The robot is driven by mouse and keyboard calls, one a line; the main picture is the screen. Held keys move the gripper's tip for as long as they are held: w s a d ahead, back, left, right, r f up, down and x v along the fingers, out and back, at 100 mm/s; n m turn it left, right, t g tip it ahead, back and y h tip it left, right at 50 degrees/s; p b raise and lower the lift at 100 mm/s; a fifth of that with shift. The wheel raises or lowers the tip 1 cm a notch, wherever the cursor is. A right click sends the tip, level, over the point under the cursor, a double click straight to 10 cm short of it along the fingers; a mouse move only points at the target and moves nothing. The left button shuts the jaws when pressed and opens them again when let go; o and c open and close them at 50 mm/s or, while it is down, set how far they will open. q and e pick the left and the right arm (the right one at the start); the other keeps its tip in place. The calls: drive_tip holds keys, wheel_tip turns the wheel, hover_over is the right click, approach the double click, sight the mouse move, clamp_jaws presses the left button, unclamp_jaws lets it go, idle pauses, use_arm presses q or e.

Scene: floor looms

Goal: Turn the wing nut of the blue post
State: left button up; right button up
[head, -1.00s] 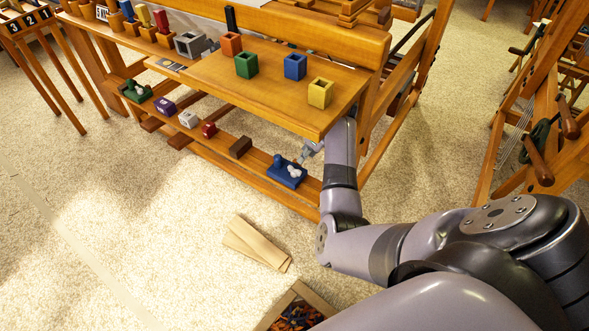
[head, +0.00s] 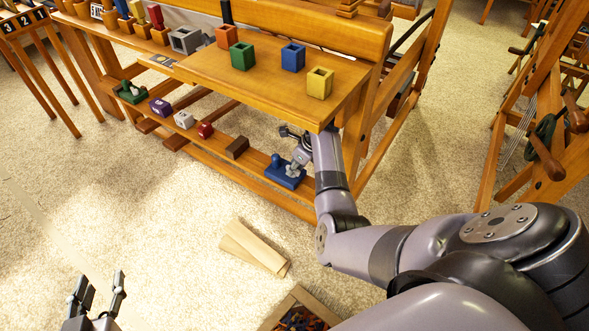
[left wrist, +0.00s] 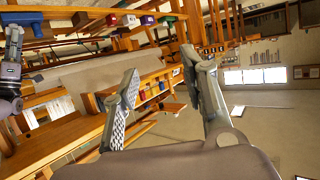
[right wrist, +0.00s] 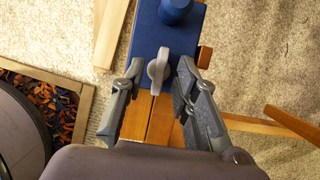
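The blue base (head: 279,177) sits on the low wooden rail at the loom's front, with a short round blue post (head: 276,159). In the right wrist view the blue base (right wrist: 146,35) carries the blue post (right wrist: 175,9) and a pale grey wing nut (right wrist: 158,70). My right gripper (right wrist: 158,68) is open, one finger on each side of the wing nut, with gaps. My left gripper (head: 99,281) is open and empty, low at the left, away from the loom.
On the same rail stand a brown block (head: 237,148), a red one (head: 205,130), a white one (head: 184,120) and a purple one (head: 160,107). The wooden shelf (head: 270,93) overhangs my right wrist. Wooden planks (head: 253,247) and an open box (head: 298,310) lie on the carpet.

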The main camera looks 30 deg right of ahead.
use_arm(q)
drive_tip(key=shift+w+d+r+t, duration=0.2)
drive_tip(key=shift+r+t, duration=0.1)
drive_tip(key=shift+r, duration=0.2)
drive_tip(key=shift+w+d+r+t, duration=0.1)
drive_tip(key=shift+w+r+t, duration=0.15)
drive_tip(key=shift+r, duration=0.2)
use_arm(e)
drive_tip(key=shift+w+f, duration=0.1)
drive_tip(key=shift+f, duration=0.3)
drive_tip(key=shift+c, duration=0.4)
clamp_jaws()
